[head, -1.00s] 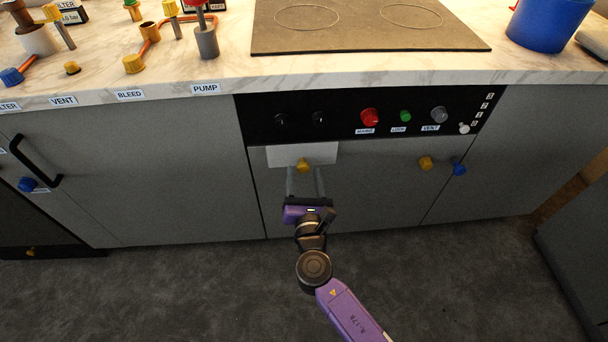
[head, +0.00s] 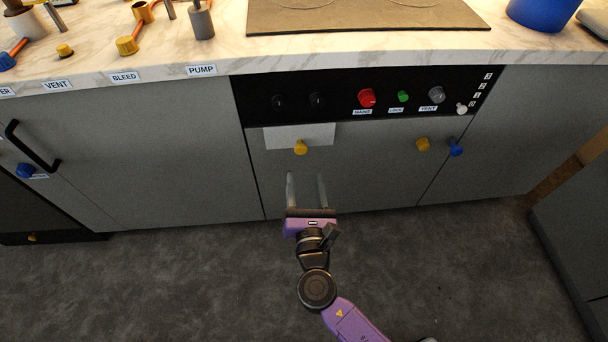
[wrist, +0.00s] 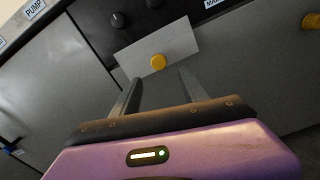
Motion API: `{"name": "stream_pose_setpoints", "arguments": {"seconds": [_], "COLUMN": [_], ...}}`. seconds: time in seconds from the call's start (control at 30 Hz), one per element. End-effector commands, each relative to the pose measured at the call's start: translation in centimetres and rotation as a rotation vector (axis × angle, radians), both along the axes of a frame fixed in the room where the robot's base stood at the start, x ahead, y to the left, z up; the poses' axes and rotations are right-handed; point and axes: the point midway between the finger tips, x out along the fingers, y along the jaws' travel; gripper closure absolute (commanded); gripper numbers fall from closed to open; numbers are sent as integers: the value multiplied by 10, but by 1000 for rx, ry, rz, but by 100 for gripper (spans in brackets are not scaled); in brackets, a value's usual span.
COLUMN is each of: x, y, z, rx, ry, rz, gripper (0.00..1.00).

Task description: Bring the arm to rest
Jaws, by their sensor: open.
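My gripper (head: 306,190) is open and empty in front of the grey cabinet front, its two grey fingers apart and pointing toward the cabinet. In the head view it is below the yellow knob (head: 300,147), which sits at the lower edge of a white plate (head: 283,136). In the wrist view my gripper (wrist: 158,92) has its fingers spread, and the yellow knob (wrist: 158,62) shows beyond them, apart from both. My purple and black arm reaches up from the lower edge of the head view.
A black panel with a red knob (head: 366,97), a green knob (head: 403,96) and a grey knob (head: 436,94) is above. A yellow knob (head: 422,144) and a blue knob (head: 456,149) are at right. The marble counter (head: 220,56) overhangs. The dark floor (head: 150,290) is clear.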

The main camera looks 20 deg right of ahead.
Motion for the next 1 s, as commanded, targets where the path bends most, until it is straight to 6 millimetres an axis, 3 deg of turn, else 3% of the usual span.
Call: {"name": "stream_pose_setpoints", "arguments": {"seconds": [0.57, 0.67, 0.77, 0.87, 1.0], "x": [1, 5, 3, -19, -66], "y": [3, 15, 30, 40, 47], "z": [-1, -3, 0, -6, -9], "rx": [49, 226, 528, 845, 1306], "ry": [-13, -32, -59, -55, -46], "rz": [11, 58, 118, 159, 178], "gripper": [48, 48, 48, 48, 48]}}
